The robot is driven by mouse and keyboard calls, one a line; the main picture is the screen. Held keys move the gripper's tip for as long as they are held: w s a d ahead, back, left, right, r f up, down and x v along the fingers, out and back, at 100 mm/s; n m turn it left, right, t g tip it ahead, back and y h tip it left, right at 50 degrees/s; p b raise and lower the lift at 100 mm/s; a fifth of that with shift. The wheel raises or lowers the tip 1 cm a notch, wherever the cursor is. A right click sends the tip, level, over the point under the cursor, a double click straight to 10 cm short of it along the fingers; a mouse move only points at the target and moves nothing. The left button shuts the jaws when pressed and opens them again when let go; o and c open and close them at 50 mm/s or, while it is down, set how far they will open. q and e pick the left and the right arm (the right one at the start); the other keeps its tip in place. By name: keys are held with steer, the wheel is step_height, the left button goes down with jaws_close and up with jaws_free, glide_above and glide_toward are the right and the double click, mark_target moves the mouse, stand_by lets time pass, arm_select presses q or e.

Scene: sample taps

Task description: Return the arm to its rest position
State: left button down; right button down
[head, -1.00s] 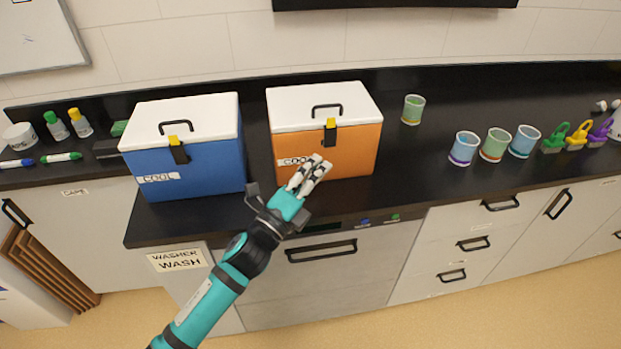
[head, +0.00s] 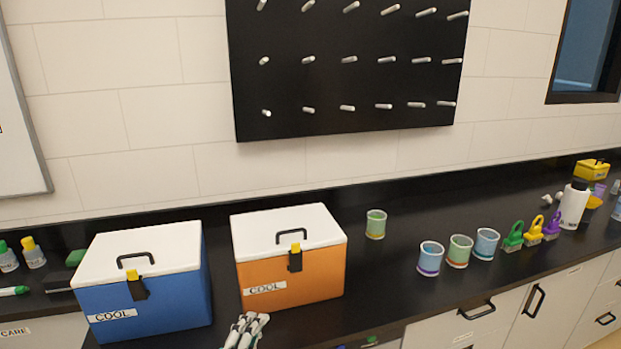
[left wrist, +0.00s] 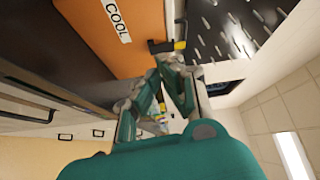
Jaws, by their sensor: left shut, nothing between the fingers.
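My left gripper (head: 245,330) shows at the bottom edge of the head view, in front of the orange cool box (head: 325,278). Only its fingers show there; the rest of the arm is out of the picture. In the left wrist view the gripper (left wrist: 160,75) points toward the far side of the counter, with the orange box (left wrist: 90,35) close by on the upper left. Its fingers are shut with nothing between them. My right gripper is not in view.
A blue cool box (head: 165,310) stands left of the orange one. Several cups (head: 430,258) and colored clips (head: 533,232) stand on the black counter (head: 370,275) to the right. A black peg board (head: 345,100) hangs on the wall above. Drawers line the counter's front.

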arm_select(q)
steer(key=s+a+f+n+g+y, duration=0.5)
steer(key=s+a+f+n+g, duration=0.15)
steer(key=s+f+n, duration=0.45)
steer(key=s+a+f+n+g, duration=0.1)
steer(key=s+f+n+g, duration=0.25)
steer(key=s, duration=0.55)
steer(key=s+a+f+n+g, duration=0.2)
steer(key=s+f+n+g, duration=0.15)
steer(key=s, duration=0.55)
step_height(320, 180, down, 27)
steer(key=s+g, duration=0.2)
steer(key=s+a+f+g, duration=0.1)
steer(key=s+a+f, duration=0.1)
steer(key=s+f, duration=1.2)
steer(key=shift+s+a+m, duration=0.2)
steer(key=shift+s+m, duration=0.2)
steer(key=shift+s, duration=0.25)
